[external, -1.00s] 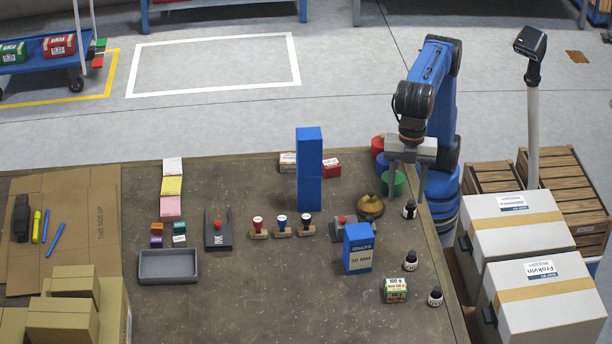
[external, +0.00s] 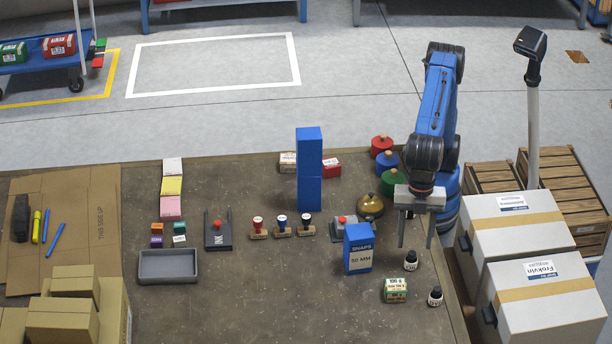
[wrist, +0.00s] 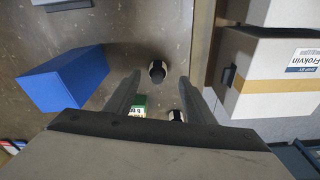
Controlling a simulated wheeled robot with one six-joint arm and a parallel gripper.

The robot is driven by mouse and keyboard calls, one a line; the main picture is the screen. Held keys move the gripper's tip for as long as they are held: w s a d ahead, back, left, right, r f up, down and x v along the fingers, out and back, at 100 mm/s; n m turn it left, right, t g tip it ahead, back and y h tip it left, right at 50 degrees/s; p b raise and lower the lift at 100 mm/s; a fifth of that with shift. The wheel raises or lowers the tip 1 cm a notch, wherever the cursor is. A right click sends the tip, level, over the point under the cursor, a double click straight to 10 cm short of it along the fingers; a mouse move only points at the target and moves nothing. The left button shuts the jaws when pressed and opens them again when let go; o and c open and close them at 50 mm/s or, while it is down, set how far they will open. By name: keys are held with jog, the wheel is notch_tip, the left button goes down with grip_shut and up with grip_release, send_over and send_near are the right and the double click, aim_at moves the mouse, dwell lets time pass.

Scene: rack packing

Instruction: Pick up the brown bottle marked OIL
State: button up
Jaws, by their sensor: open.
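Small dark bottles with black caps and white labels stand near the table's right edge. One bottle (external: 411,261) is just below my gripper (external: 416,244) in the external view, and another bottle (external: 435,297) stands nearer the front. I cannot read their labels or tell which is marked OIL. My gripper is open and empty, fingers pointing down. In the wrist view, one bottle (wrist: 157,71) shows between and just past the fingertips (wrist: 160,79). A second bottle (wrist: 176,116) is partly hidden by the gripper body. A third bottle seen earlier is mostly hidden behind my gripper.
A blue SNAPS box (external: 358,249) stands close left of my gripper. A green-and-white box (external: 395,290) lies left of the front bottle. A brass bell (external: 370,206) and a green weight (external: 393,181) are behind. White boxes (external: 525,235) stand beyond the right edge.

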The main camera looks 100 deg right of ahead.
aim_at(412, 252)
jog(key=shift+w+a+f, duration=0.1)
jog(key=shift+a+f, duration=0.1)
jog(key=shift+f, duration=0.75)
jog(key=shift+w+a+f, duration=0.1)
jog(key=shift+a+f, duration=0.1)
jog(key=shift+f, duration=0.75)
jog(key=shift+w+a+f, duration=0.1)
jog(key=shift+a+f, duration=0.1)
jog(key=shift+f, duration=0.75)
jog(key=c, duration=1.2)
jog(key=shift+c, duration=0.2)
